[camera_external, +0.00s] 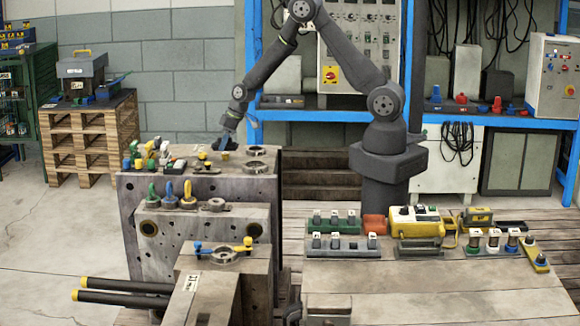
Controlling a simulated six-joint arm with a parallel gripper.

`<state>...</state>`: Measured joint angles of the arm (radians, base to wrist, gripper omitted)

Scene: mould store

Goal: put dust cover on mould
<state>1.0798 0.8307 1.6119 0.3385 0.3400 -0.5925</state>
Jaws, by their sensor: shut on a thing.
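Large grey steel mould blocks stand in steps at left centre: a tall back block (131,230), a middle block (180,258) and a lower front block (255,270). Each carries a ring fitting on top: the back ring (256,166), the middle ring (214,205) and the front ring (223,253). My gripper (227,138) points down over the back block's top, left of its rings. It is shut on a small dark-blue piece. The picture is too small to tell whether this is the dust cover, or whether it touches the block.
Coloured fittings (150,153) crowd the back block's left side; eyebolts (170,195) stand on the middle block. Black rods (120,291) jut left from the front.

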